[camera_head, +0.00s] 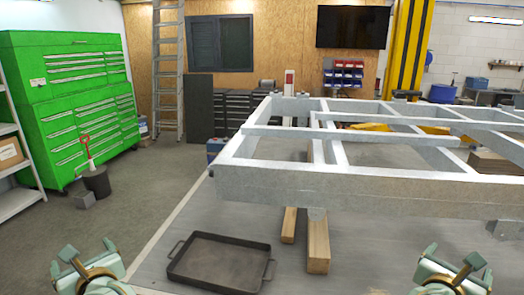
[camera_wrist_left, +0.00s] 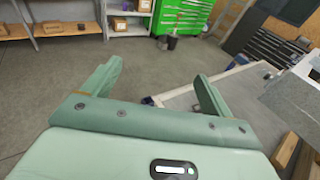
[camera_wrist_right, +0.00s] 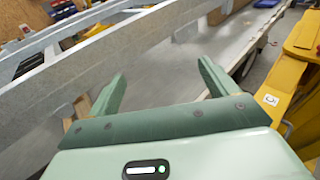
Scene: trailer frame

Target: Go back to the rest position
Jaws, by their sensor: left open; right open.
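My left gripper (camera_head: 84,262) is at the lower left of the head view, left of the black tray. In the left wrist view its two fingers (camera_wrist_left: 155,90) stand wide apart with nothing between them. My right gripper (camera_head: 459,268) is at the lower right of the head view, in front of the metal frame. In the right wrist view its fingers (camera_wrist_right: 158,92) are also apart and empty. Neither gripper touches anything that I can see.
A grey metal trailer frame (camera_head: 370,190) rests on wooden blocks (camera_head: 318,245) over a grey table (camera_head: 195,222). An empty black tray (camera_head: 219,262) lies on the table's near side. A green tool cabinet (camera_head: 80,105) stands at the left. The floor between cabinet and table is mostly open.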

